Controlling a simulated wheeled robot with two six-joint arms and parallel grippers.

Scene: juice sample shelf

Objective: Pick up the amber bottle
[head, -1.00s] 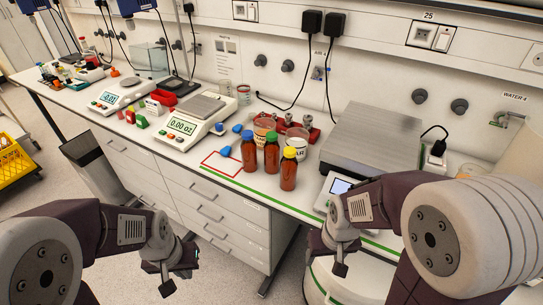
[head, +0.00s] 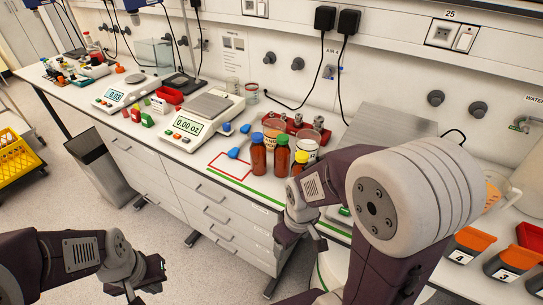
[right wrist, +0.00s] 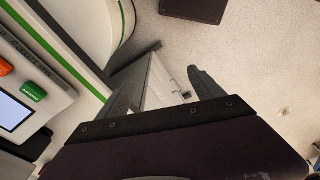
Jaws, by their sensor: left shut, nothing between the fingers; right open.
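Three amber bottles stand upright on the white bench in the head view: a blue-capped one (head: 258,160), a green-capped one (head: 281,160) and a yellow-capped one (head: 297,169). My right arm partly hides the yellow-capped bottle. My right gripper (head: 299,240) is open and empty, in front of the bench edge, below and apart from the bottles. Its spread fingers also show in the right wrist view (right wrist: 172,72), with no bottle between them. My left gripper (head: 150,281) is shut and empty, low over the floor at the lower left, far from the bottles.
A red outlined square (head: 230,166) lies left of the bottles, with a blue object at its edge. A balance (head: 202,118) stands further left. Beakers and tubs (head: 305,142) crowd behind the bottles. Numbered orange-topped bins (head: 468,245) stand at right.

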